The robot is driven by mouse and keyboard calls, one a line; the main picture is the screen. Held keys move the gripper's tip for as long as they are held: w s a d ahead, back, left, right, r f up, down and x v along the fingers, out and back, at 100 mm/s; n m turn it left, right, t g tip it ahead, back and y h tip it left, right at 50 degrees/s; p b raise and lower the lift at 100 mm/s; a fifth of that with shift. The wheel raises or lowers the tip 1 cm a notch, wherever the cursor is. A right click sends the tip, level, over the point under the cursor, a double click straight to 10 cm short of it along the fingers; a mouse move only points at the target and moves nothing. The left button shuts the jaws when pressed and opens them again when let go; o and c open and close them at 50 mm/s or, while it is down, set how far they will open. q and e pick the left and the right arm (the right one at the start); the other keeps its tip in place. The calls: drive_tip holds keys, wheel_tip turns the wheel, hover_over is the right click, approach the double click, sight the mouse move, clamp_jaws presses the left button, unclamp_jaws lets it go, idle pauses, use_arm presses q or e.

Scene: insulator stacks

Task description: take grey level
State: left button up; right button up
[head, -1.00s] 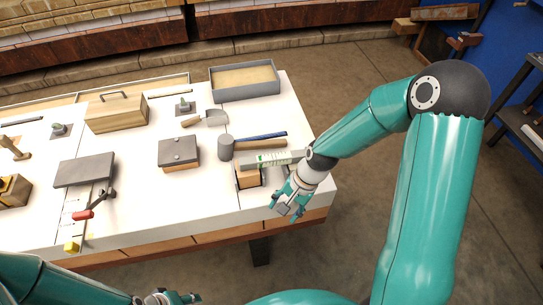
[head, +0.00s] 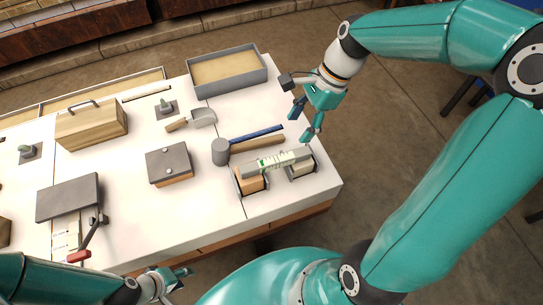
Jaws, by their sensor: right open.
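The grey level (head: 277,161) has a pale green-marked middle. It lies across two small wooden blocks in grey holders near the right front corner of the white table. My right gripper (head: 301,124) is open and empty, above and to the right of the level in the picture, apart from it. My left gripper (head: 183,277) is low in the picture, in front of the table edge, away from the level. Its fingers are small here and I cannot tell if they are open.
A mallet (head: 221,151) and a blue-handled tool (head: 256,134) lie just behind the level. A grey tray (head: 229,91) stands at the back. A trowel (head: 201,118), a grey-topped block (head: 168,160) and a wooden toolbox (head: 91,127) are further left.

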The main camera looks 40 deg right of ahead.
approach(276, 159)
drive_tip(key=x, duration=0.5)
drive_tip(key=shift+s+a+f, duration=0.1)
drive_tip(key=shift+s+a, duration=0.05)
drive_tip(key=shift+x, duration=2.65)
clamp_jaws()
